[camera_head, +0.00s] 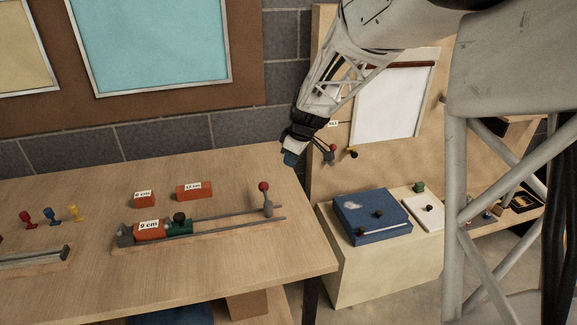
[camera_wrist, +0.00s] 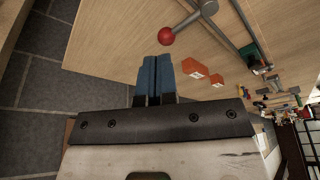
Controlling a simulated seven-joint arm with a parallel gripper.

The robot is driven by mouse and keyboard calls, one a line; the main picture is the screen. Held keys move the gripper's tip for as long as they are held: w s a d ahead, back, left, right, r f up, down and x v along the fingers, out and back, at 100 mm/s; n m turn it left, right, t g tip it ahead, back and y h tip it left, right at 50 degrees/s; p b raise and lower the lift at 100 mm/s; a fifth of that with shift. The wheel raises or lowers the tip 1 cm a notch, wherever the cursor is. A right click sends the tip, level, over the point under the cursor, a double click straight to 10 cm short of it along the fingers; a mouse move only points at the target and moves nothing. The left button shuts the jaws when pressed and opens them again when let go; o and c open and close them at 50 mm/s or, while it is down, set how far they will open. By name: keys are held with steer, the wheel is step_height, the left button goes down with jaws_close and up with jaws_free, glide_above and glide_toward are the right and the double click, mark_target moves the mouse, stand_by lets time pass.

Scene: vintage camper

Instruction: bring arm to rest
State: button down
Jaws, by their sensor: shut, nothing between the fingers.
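My gripper (camera_head: 290,157) hangs at the end of my arm above the back right corner of the wooden table (camera_head: 240,285) in the head view. In the wrist view, its two blue fingertips (camera_wrist: 155,62) are pressed together with nothing between them. The red ball knob (camera_head: 263,186) of the rail fixture stands below and left of the gripper in the head view. It also shows just beyond the fingertips in the wrist view (camera_wrist: 166,36). I see no contact between the gripper and anything.
On the table are a rail fixture (camera_head: 205,228) holding an orange block marked "8 cm" (camera_head: 150,231), two orange blocks (camera_head: 144,200) (camera_head: 195,190) behind it, and several coloured pegs (camera_head: 50,216) at left. A lower bench with a blue case (camera_head: 371,216) stands at right.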

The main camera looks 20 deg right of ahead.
steer(key=shift+r, duration=0.15)
steer(key=s+a+r+m, duration=0.1)
steer(key=s+r+m, duration=0.15)
steer(key=s, duration=0.35)
steer(key=s+a+r+m+h, duration=0.1)
steer(key=s+r, duration=0.2)
steer(key=s, duration=0.4)
steer(key=s+a+r+m, duration=0.1)
steer(key=s+r+m, duration=0.15)
steer(key=s, duration=0.35)
steer(key=s+r+m+h, duration=0.1)
steer(key=s+m, duration=0.3)
steer(key=s, duration=1.5)
steer(key=shift+s+m+t+h, duration=0.3)
steer(key=shift+s, duration=0.05)
